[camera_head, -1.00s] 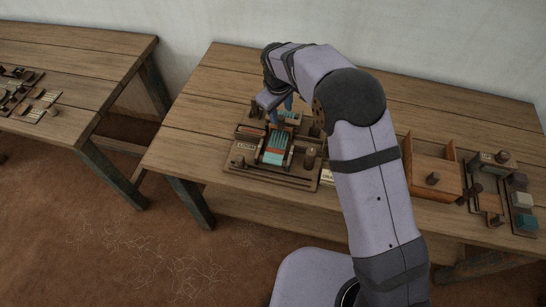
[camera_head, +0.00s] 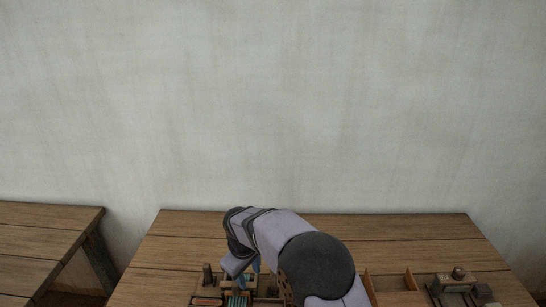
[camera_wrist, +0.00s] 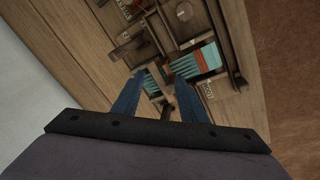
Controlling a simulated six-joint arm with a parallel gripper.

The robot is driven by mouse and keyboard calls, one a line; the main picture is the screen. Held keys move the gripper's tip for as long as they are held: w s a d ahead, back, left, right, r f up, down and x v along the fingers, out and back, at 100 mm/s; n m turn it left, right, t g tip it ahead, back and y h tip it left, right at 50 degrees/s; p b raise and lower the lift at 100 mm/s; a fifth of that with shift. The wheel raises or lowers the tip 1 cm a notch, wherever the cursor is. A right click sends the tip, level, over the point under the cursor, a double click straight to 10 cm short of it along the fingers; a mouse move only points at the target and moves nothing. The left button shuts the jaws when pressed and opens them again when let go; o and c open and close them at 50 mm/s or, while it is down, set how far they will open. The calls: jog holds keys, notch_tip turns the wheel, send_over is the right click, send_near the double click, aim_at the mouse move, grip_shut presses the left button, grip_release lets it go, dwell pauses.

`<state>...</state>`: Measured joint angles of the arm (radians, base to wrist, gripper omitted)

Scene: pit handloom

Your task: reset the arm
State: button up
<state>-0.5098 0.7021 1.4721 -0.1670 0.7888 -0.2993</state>
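My gripper (camera_wrist: 160,76) shows in the wrist view as two blue fingers spread apart above the small handloom, with no object clearly held between them. The loom's cloth (camera_wrist: 197,61), teal with a red-orange band, lies just beyond and right of the fingertips, on a dark wooden frame (camera_wrist: 222,40). In the head view the gripper (camera_head: 256,266) is small and points down over the loom, near the teal threads (camera_head: 238,301). My arm bends over the table, and the picture's bottom edge cuts off most of the loom.
The wooden table (camera_head: 400,228) is bare behind the arm. Right of the arm stand an open wooden box (camera_head: 368,283) and a small block (camera_head: 455,284) on a dark tray. A second table (camera_head: 45,215) is at the left, across a gap. A pale wall (camera_head: 270,110) rises behind.

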jog(key=s+d+r+m+g, duration=0.15)
jog(key=s+d+m, duration=0.25)
jog(key=s+d, duration=0.5)
jog(key=s+d+r+m, duration=0.25)
jog(key=s+d, duration=0.45)
jog(key=d, duration=0.4)
jog(key=s+d+f+m+g, duration=0.1)
jog(key=s+d+m, duration=0.2)
jog(key=s, duration=0.7)
jog(key=shift+d+f+m, duration=0.15)
jog(key=shift+d+m, duration=0.15)
jog(key=shift+m, duration=0.25)
